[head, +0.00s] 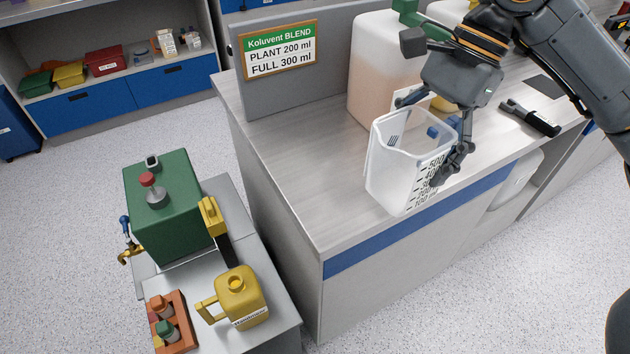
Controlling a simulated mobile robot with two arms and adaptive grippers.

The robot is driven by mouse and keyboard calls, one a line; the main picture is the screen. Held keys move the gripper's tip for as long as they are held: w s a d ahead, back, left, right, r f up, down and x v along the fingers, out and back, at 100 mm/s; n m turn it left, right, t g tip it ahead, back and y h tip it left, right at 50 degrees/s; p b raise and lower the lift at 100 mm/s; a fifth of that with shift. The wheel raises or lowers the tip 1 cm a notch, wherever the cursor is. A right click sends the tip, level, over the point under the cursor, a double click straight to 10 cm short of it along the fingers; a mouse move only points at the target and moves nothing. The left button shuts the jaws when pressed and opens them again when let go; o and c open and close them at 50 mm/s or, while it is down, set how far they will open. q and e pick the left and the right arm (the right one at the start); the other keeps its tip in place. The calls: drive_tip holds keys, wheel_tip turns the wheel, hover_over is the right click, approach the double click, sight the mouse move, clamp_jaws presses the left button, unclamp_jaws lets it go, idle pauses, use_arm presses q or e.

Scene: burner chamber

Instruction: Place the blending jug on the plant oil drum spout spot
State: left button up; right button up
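The blending jug (392,168) is a clear, upright-looking beaker with a black scale, at the front edge of the counter. My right gripper (430,138) comes down from the upper right with its fingers around the jug's right side, closed on it. I cannot tell whether the jug's base touches the counter. A green drum (172,215) with a red-knobbed cap stands on a low grey stand at the left. A brass spout (130,254) with a blue handle sticks out of its left side. No label on this drum is readable, and the spot under the spout is mostly hidden. My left gripper is out of view.
A yellow jerrycan (240,300) and an orange tray (180,325) of small bottles stand on the stand's front. A large container (375,75) with pinkish liquid stands behind the jug. A sign reads PLANT 200 ml, FULL 300 ml. The counter's left part is clear.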

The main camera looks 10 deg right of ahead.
drive_tip(key=shift+w+a+r+m, duration=0.2)
drive_tip(key=shift+a+m, duration=0.05)
drive_tip(key=shift+m, duration=0.05)
drive_tip(key=shift+w+a+f, duration=0.1)
drive_tip(key=shift+w+f, duration=0.05)
drive_tip(key=shift+w, duration=0.4)
drive_tip(key=shift+w+a+f, duration=0.1)
drive_tip(key=shift+w+f, duration=0.05)
drive_tip(key=shift+w, duration=0.4)
drive_tip(key=w+f, duration=1.1)
drive_tip(key=f, duration=0.1)
drive_tip(key=shift+w+d, duration=0.2)
drive_tip(key=shift+w, duration=0.15)
use_arm(q)
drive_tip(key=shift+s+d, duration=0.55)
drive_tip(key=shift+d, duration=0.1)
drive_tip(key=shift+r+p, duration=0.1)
drive_tip(key=shift+p, duration=0.2)
